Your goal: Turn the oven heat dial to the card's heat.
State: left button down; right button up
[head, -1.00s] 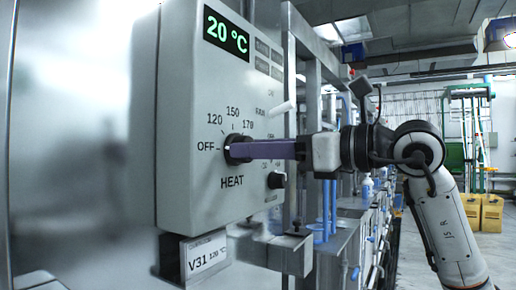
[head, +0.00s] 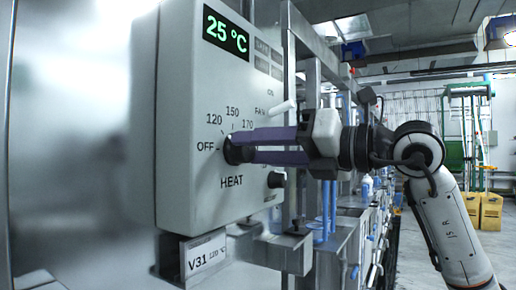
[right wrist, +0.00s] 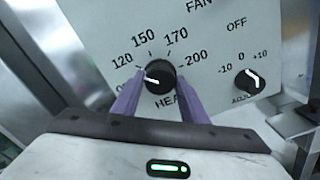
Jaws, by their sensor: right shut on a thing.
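The black heat dial (head: 232,150) sits on the grey oven control box (head: 185,110), with OFF, 120, 150 and 170 marked around it. In the right wrist view, the dial (right wrist: 160,72) also shows a 200 mark, and its white pointer line points left, seemingly between OFF and 120. My right gripper (head: 250,150) has its purple fingers closed on either side of the dial, gripping it. The green display (head: 226,34) reads 25 °C. My left gripper is not in view.
A smaller adjust knob (right wrist: 250,82) sits to the right of the heat dial. A light-coloured lever (head: 282,108) sticks out above my right gripper. Metal frames and blue pipes (head: 322,215) stand right of the box. Yellow containers (head: 491,212) stand far right.

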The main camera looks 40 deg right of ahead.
dwell(0.3)
jog(key=o, duration=1)
jog(key=shift+o, duration=0.2)
jog(key=shift+s, duration=0.1)
pick_arm(q)
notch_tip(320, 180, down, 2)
jog(key=b, duration=0.3)
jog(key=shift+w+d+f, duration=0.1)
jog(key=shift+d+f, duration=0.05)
pick_arm(e)
jog(key=v, duration=1)
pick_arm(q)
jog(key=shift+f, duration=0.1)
pick_arm(e)
jog(key=shift+s, duration=0.1)
